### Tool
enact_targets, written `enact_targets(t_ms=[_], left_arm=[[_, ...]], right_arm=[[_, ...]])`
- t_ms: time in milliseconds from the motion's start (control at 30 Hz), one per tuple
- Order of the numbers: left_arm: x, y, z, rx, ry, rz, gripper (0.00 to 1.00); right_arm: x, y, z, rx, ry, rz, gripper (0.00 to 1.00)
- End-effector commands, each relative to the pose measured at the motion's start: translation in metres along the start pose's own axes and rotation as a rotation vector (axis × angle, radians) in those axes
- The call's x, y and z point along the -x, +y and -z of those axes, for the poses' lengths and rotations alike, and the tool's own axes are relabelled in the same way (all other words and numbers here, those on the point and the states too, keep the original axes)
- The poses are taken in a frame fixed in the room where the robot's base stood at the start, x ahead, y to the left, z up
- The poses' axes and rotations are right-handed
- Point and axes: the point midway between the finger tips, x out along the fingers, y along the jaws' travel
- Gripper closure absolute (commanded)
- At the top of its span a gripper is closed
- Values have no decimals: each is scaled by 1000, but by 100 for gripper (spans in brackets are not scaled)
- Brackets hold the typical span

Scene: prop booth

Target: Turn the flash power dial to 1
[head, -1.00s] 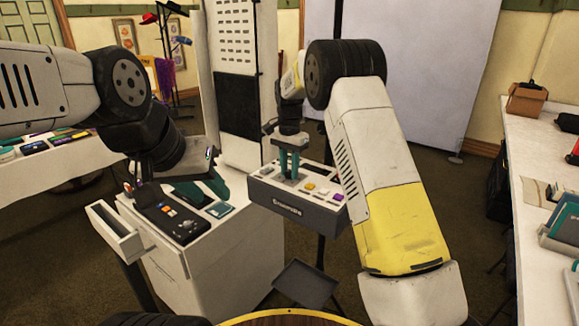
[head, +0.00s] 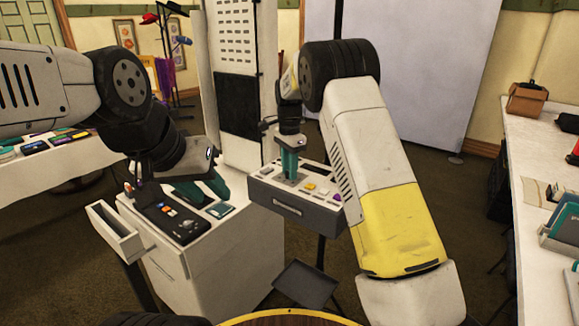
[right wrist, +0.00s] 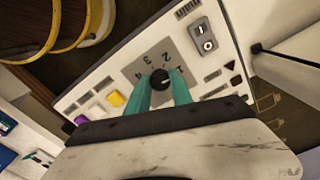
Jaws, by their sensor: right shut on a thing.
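The flash power dial (right wrist: 160,80) is a round black knob on a grey square marked 1 to 4, on the light top of a grey console (head: 296,207). My right gripper (right wrist: 161,90) points down with its teal fingers on either side of the knob, shut on it. The knob's pointer is too small to read surely against the numbers. In the head view my right gripper (head: 290,167) hides the dial. My left gripper (head: 203,187) is over a white cabinet, its teal fingers apart and empty.
A black control box (head: 172,216) and a small teal item (head: 220,209) lie on the white cabinet (head: 225,255). The console top also has a rocker switch (right wrist: 205,40) and a yellow button (right wrist: 116,98). A long white table (head: 520,190) stands at right.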

Motion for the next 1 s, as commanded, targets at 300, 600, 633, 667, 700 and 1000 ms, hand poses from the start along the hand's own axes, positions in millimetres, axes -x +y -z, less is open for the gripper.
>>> enact_targets(t_ms=[300, 600, 633, 667, 700, 1000], left_arm=[[0, 0, 0, 0, 0, 0, 64], [0, 0, 0, 0, 0, 0, 64], [0, 0, 0, 0, 0, 0, 64], [0, 0, 0, 0, 0, 0, 64], [0, 0, 0, 0, 0, 0, 64], [0, 0, 0, 0, 0, 0, 64]], right_arm=[[2, -1, 1, 1, 2, 6, 51], [2, -1, 0, 2, 1, 2, 51], [2, -1, 0, 2, 1, 3, 51], [4, -1, 0, 2, 1, 3, 51], [8, -1, 0, 2, 1, 4, 51], [57, -1, 1, 2, 2, 6, 51]])
